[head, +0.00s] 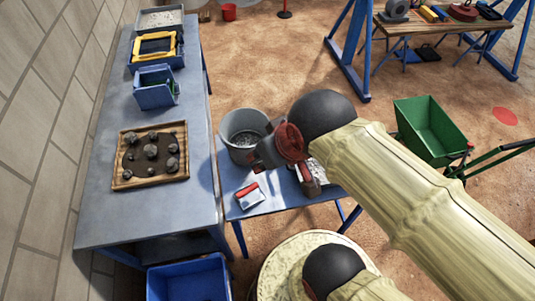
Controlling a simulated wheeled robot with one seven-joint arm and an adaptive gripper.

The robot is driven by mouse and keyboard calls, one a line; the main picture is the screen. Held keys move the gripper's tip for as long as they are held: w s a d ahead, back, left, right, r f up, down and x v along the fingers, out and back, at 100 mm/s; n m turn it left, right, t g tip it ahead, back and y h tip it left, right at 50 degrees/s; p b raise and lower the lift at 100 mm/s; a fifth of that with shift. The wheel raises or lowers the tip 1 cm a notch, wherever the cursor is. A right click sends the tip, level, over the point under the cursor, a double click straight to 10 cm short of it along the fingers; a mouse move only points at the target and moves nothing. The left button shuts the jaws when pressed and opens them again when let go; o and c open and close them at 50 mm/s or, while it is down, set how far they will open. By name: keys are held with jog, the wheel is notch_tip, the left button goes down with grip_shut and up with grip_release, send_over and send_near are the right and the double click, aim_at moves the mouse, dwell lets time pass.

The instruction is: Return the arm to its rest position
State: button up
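My arm in its pale beige sleeve reaches in from the lower right to a black joint. My gripper (264,154) appears as dark grey and red parts beyond this joint, over the small blue table (284,203). It is close to the right side of a grey bucket (236,152), overlapping it in the picture; I cannot tell whether they touch. The fingertips are not clear, so I cannot tell whether the gripper is open or holds anything. Another beige and black part of my arm shows at the bottom.
A long blue bench (95,205) at left bears a wooden tray (121,180) of stones, a blue box (153,97) and a yellow frame (136,50). A red-and-white item (250,198) lies on the small table. A blue bin (152,290) and green cart (430,142) stand on the floor.

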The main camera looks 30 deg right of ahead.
notch_tip(320, 180, down, 8)
jog(key=b, duration=0.7)
jog(key=shift+r+b, duration=0.2)
jog(key=shift+b, duration=0.1)
